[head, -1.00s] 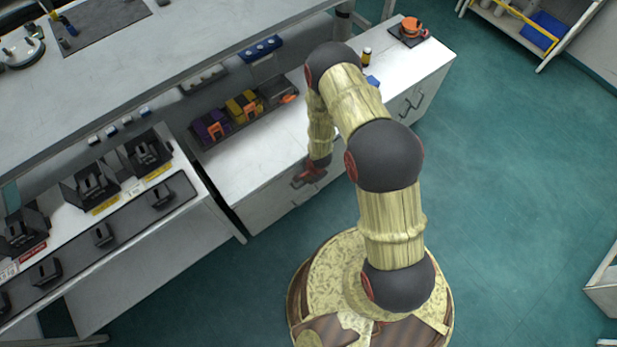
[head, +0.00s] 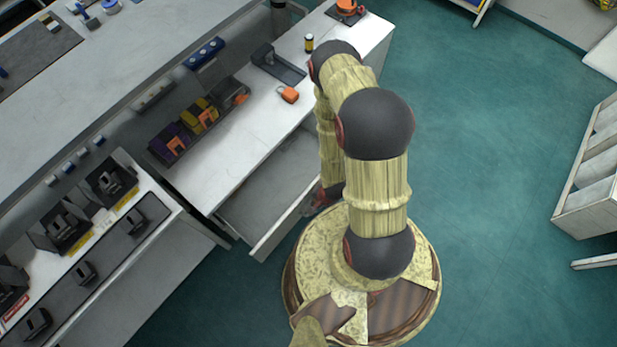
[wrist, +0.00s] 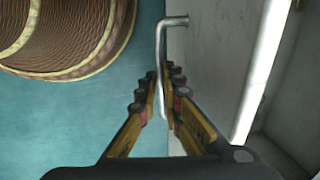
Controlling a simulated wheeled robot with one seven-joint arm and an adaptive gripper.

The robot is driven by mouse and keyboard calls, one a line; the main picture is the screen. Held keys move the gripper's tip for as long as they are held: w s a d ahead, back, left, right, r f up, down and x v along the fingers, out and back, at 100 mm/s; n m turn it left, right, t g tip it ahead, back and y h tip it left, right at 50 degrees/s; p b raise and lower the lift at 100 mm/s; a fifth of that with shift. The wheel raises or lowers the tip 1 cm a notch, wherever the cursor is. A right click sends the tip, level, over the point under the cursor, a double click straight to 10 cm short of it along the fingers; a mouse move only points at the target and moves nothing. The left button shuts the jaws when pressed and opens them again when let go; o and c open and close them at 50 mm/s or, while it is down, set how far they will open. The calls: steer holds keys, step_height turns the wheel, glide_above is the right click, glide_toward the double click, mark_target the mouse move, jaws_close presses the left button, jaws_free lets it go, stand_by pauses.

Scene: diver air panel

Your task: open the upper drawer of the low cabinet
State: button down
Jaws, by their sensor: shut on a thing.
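The low cabinet (head: 228,158) has a white top and stands left of my arm in the head view. Its upper drawer (head: 262,205) is pulled well out, and the inside looks empty. My gripper (head: 318,203) is at the drawer's front, partly hidden by my arm. In the wrist view my gripper (wrist: 161,100) is shut around the drawer's metal bar handle (wrist: 163,60). The drawer front (wrist: 205,70) runs beside the handle, with its pale top edge to the right.
A rack with black holders (head: 70,225) stands at the left.

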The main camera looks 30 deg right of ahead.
steer(key=shift+s+d, duration=0.25)
steer(key=shift+s, duration=0.65)
steer(key=c, duration=2)
jaws_free()
steer(key=shift+o, duration=0.4)
steer(key=shift+r, duration=0.1)
step_height(320, 180, up, 12)
steer(key=s, duration=0.2)
steer(key=shift+d+f, duration=0.25)
steer(key=shift+d, duration=0.1)
